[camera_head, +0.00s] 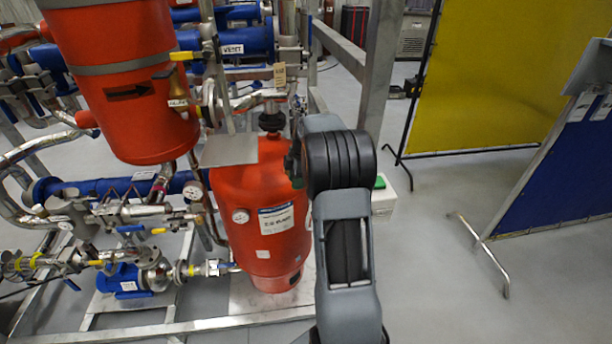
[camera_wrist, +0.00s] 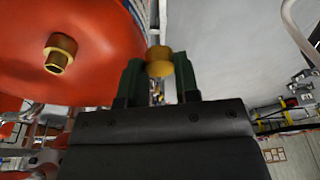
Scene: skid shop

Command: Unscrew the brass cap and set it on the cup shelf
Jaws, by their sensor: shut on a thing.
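In the wrist view, my gripper (camera_wrist: 158,72) is shut on a brass cap (camera_wrist: 158,54), which sits between its two green fingertips. The cap is apart from a brass fitting (camera_wrist: 60,53) on the red vessel (camera_wrist: 95,25) at the left. In the head view, my gripper is mostly hidden behind my own arm, beside the upper right of the red vessel (camera_head: 262,235). A flat grey plate (camera_head: 229,150), perhaps the cup shelf, stands out in front of that vessel's top. The cap cannot be made out in the head view.
A second red vessel (camera_head: 120,70) hangs at the upper left. Pipes, gauges and a blue pump (camera_head: 128,282) crowd the skid at the left.

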